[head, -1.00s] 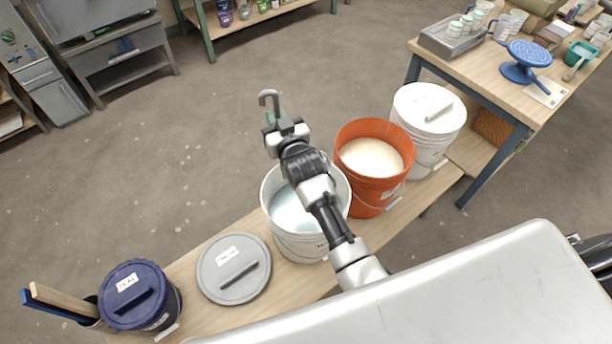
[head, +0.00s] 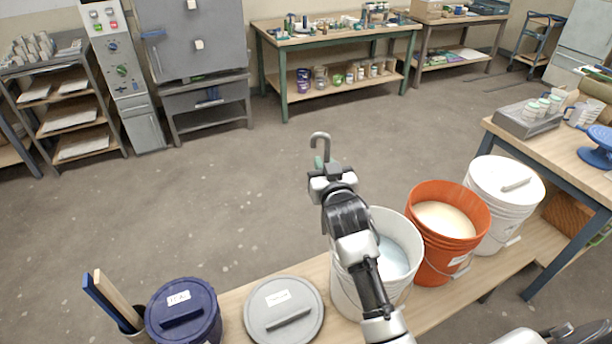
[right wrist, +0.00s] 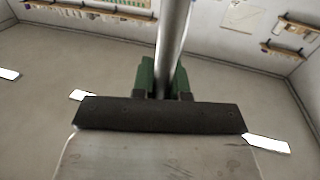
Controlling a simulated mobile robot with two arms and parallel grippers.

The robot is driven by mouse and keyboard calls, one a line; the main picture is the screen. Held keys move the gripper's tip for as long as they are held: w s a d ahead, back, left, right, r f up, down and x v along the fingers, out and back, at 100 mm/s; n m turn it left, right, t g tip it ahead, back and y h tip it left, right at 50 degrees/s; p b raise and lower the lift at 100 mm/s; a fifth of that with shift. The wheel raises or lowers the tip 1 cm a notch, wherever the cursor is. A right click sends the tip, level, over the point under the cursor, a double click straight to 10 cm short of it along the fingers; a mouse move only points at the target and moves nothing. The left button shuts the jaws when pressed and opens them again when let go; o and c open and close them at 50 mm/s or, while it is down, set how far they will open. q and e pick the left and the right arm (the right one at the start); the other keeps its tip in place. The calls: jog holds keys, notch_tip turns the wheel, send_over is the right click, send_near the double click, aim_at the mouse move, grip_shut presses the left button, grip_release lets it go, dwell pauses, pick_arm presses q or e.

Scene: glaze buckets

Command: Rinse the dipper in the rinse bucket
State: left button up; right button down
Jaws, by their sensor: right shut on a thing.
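My right gripper (head: 326,174) is shut on the grey metal dipper (head: 320,140), whose hooked end points up in the head view. The dipper's shaft (right wrist: 174,45) also shows between green finger pads in the right wrist view. The gripper is above and just beyond the white bucket of pale bluish water (head: 398,258), which looks like the rinse bucket. My right arm hides part of this bucket. The dipper's lower end is hidden in both views. My left gripper is not in view.
An orange bucket (head: 430,262) of cream liquid and a lidded white bucket (head: 500,215) stand to the right on the bench. Open floor lies beyond.

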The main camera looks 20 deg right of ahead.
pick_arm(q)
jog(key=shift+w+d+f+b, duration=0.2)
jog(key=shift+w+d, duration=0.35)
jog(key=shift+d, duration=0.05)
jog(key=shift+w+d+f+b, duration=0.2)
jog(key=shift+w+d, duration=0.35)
pick_arm(e)
jog(key=w+d+f+m+g, duration=0.1)
jog(key=d+f+m, duration=0.1)
jog(key=d+m, duration=0.2)
jog(key=d, duration=0.3)
jog(key=shift+w+d+f, duration=0.15)
jog(key=shift+d+f, duration=0.15)
jog(key=shift+d, duration=0.1)
